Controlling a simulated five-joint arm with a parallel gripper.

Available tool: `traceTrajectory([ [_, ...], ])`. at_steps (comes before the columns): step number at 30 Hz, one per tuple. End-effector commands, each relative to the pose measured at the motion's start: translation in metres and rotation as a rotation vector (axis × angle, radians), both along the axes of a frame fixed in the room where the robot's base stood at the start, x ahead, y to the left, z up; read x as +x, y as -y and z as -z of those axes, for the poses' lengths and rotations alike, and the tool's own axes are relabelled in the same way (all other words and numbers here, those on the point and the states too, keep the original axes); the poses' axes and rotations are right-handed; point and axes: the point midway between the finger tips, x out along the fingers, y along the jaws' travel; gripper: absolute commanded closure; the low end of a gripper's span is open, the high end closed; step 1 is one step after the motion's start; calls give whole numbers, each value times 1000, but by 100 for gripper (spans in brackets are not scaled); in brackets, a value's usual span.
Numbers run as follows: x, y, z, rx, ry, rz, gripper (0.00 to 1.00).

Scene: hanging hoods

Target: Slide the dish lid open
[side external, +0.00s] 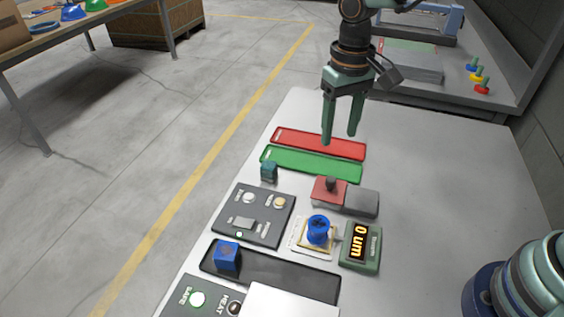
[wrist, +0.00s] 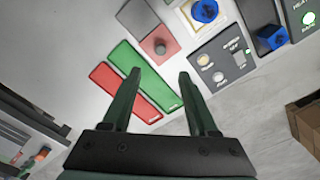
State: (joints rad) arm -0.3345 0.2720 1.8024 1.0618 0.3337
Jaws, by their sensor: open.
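The red lid (side external: 323,193) with a dark round knob (side external: 331,183) lies beside a grey block-like part (side external: 361,202), which seems to be the rest of the dish. In the wrist view the red lid (wrist: 166,36) and its knob (wrist: 160,48) show ahead of the fingertips, with the grey part (wrist: 137,17) beyond. Whether the dish is covered is not clear. My gripper (side external: 340,138) is open and empty, pointing down above the red and green strips, behind the knob in the side view. It also shows in the wrist view (wrist: 158,74), its fingers apart with nothing between them.
A red strip (side external: 320,144) and a green strip (side external: 311,164) lie behind the dish. A small teal block (side external: 268,171), a dark switch panel (side external: 254,215), a blue knob (side external: 318,229) and a display box (side external: 361,246) stand nearby. The table right of the dish is clear.

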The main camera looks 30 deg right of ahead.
Motion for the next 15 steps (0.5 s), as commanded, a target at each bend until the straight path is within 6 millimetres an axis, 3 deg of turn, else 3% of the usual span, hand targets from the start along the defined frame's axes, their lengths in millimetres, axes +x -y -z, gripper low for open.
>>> traceTrajectory([
  [8,0,-1,26,-4,-10,1,41],
  [15,-1,-1,73,-4,-11,0,41],
])
